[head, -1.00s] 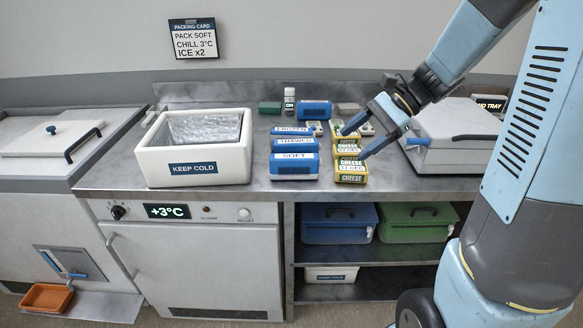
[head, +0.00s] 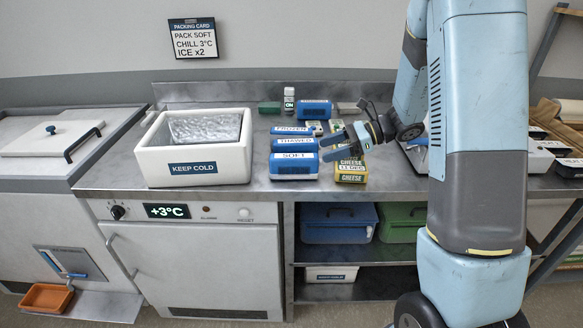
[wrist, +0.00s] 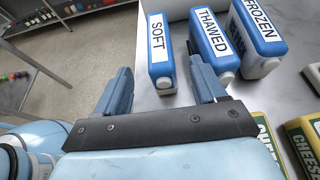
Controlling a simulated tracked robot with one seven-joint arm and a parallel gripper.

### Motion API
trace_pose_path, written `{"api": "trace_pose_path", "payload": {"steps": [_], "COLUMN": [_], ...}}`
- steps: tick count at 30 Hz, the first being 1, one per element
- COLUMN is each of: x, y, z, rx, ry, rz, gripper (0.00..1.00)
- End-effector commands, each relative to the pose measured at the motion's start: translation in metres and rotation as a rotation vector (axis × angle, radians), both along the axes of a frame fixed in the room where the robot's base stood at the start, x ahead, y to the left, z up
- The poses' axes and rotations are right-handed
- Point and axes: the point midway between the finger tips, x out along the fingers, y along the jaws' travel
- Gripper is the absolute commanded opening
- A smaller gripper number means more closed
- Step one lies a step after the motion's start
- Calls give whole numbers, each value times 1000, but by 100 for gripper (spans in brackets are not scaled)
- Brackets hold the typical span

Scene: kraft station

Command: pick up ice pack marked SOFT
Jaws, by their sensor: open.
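The ice pack marked SOFT (head: 294,167) is a blue and white block with a white label, at the front of a row on the steel counter. In the wrist view the SOFT pack (wrist: 161,58) lies ahead, a little beyond the gap between my fingers. The THAWED pack (wrist: 213,45) and the FROZEN pack (wrist: 258,38) stand beside it; in the head view the THAWED pack (head: 295,146) and FROZEN pack (head: 291,130) are behind it. My gripper (head: 330,147) is open and empty, just right of the SOFT and THAWED packs.
A white KEEP COLD box (head: 192,170) with a silver lining stands open to the left. Yellow cheese packs (head: 350,172) sit right of the ice packs, under my gripper. Another blue pack (head: 315,109) is at the back. Bare counter lies between box and packs.

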Motion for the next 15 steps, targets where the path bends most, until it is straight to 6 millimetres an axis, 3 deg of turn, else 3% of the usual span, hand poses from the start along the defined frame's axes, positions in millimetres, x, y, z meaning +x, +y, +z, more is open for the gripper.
{"api": "trace_pose_path", "payload": {"steps": [3, 15], "x": [0, 0], "y": [17, 44], "z": [-7, -16], "rx": [0, 0], "ry": [1, 1], "rz": [3, 4], "gripper": [70, 70]}}
